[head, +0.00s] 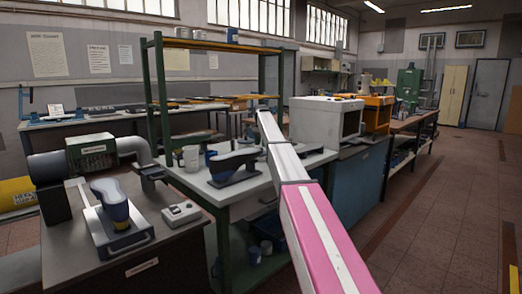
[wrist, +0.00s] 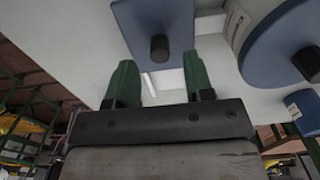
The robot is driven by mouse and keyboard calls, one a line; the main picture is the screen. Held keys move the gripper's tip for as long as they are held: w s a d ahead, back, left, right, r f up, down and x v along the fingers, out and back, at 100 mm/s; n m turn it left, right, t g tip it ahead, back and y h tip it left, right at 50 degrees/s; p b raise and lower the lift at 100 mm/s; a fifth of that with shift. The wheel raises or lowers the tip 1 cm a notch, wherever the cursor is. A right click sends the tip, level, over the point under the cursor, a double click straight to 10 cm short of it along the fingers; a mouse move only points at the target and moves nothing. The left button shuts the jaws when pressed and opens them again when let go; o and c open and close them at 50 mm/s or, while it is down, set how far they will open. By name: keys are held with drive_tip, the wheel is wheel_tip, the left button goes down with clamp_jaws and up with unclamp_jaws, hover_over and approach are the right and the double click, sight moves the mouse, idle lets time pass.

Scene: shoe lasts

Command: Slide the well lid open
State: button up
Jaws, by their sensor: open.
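In the wrist view, my gripper (wrist: 159,80) is open, its two green fingers apart with nothing held between them. Just beyond the fingertips is a flat blue plate (wrist: 175,20) with a short black knob (wrist: 159,48), probably the well lid. The knob lies in line with the gap between the fingers, and no clear contact shows. The plate is on a pale surface (wrist: 75,50). Its far end is cut off by the frame edge. In the head view my arm crosses the middle; I cannot make out the gripper, lid or well there.
In the wrist view, a round blue part (wrist: 268,50) with a black knob and a small blue cylinder (wrist: 303,108) are at the right. In the head view, a white workbench (head: 235,200) bears a dark shoe form (head: 233,163), close left of my arm.

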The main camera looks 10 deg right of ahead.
drive_tip(key=shift+f, duration=1.75)
clamp_jaws()
drive_tip(key=w+d, duration=0.1)
drive_tip(key=d, duration=0.1)
drive_tip(key=w+d, duration=0.4)
drive_tip(key=d, duration=0.1)
drive_tip(key=shift+w+d, duration=0.1)
unclamp_jaws()
drive_tip(key=shift+d, duration=0.1)
drive_tip(key=shift+r, duration=0.1)
